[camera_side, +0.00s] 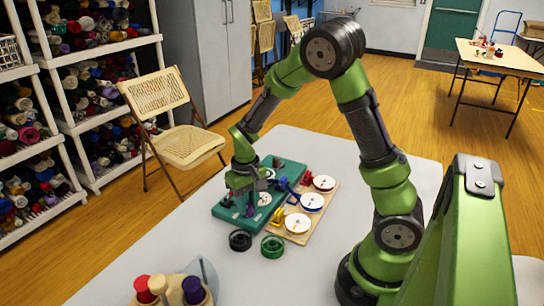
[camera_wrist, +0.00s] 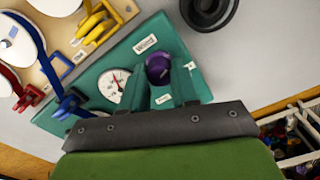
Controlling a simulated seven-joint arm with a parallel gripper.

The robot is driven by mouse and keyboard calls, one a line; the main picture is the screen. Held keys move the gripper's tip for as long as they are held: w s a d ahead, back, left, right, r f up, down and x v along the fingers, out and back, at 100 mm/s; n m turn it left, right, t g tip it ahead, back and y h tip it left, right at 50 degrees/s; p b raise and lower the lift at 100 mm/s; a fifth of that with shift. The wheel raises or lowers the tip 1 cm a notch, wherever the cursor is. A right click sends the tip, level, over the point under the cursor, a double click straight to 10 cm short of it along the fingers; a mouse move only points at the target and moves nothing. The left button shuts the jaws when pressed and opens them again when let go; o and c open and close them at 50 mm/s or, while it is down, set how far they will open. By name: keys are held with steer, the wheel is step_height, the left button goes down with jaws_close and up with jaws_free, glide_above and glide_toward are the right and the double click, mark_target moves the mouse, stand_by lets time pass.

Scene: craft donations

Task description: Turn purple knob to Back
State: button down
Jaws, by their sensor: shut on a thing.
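The purple knob (camera_wrist: 158,68) sits on the teal board (camera_wrist: 195,70), next to a white dial with a red needle (camera_wrist: 114,86). My gripper (camera_wrist: 160,80) points down at the board and its fingers are shut on the purple knob, one on each side. Small white labels lie around the knob; one larger label (camera_wrist: 145,43) is above it in the wrist view, and the small ones are too small to read. In the side view my gripper (camera_side: 245,193) is over the teal board (camera_side: 226,219), and the fingers largely hide the knob.
A wooden board (camera_side: 273,231) with white discs and red, blue and yellow handles adjoins the teal board. A black ring (camera_side: 240,240) and a green ring (camera_side: 272,247) lie in front. A holder with coloured pegs (camera_side: 170,287) stands at the near table edge. A folding chair (camera_side: 185,147) is behind.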

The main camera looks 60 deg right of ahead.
steer(key=m, duration=0.5)
steer(key=shift+r+m, duration=0.1)
steer(key=shift+m, duration=2.4)
steer(key=c, duration=0.8)
jaws_free()
steer(key=shift+c, duration=0.2)
